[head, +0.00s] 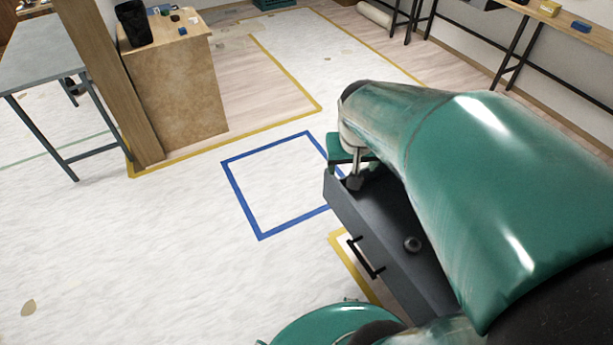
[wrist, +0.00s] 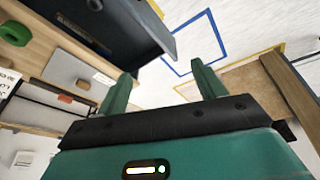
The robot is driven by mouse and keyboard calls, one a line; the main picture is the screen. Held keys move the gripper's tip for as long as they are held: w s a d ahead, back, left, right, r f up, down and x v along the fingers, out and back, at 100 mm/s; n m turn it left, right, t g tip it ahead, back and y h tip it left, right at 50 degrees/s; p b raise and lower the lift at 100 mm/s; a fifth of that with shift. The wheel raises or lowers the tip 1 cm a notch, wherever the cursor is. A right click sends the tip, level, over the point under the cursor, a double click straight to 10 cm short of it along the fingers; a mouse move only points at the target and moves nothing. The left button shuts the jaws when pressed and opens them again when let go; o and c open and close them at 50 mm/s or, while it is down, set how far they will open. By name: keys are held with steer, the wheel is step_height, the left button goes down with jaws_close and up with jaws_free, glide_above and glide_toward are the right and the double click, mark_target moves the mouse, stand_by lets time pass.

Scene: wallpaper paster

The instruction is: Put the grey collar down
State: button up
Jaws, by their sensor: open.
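A small grey round piece with a dark centre, which looks like the grey collar (head: 412,244), lies on the floor of the open dark grey drawer (head: 345,212). My gripper (wrist: 160,70) is open, with its two green fingers apart and nothing between them in the wrist view. In the head view my gripper is mostly hidden behind my green arm, near the drawer's far end and apart from the collar. The drawer also shows at the top of the wrist view (wrist: 137,28); I cannot clearly make out the collar there.
A blue taped square (head: 238,190) on the pale floor is empty. A wooden cabinet (head: 180,90) with a black bin (head: 133,22) stands at the back left, beside a grey table (head: 50,50). A green ring (wrist: 15,33) rests on a wooden surface.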

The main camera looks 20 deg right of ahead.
steer(key=s+a+r+n+t+y, duration=0.1)
steer(key=s+a+r+n, duration=0.1)
steer(key=a, duration=0.4)
steer(key=s+a+r+n+t+y, duration=0.1)
steer(key=s+a+r, duration=0.4)
steer(key=a, duration=0.2)
steer(key=shift+s+r+n+t, duration=0.2)
steer(key=shift+r+n+t, duration=0.1)
steer(key=shift+n, duration=0.1)
steer(key=shift+c, duration=0.2)
steer(key=c, duration=0.7)
steer(key=shift+a, duration=0.15)
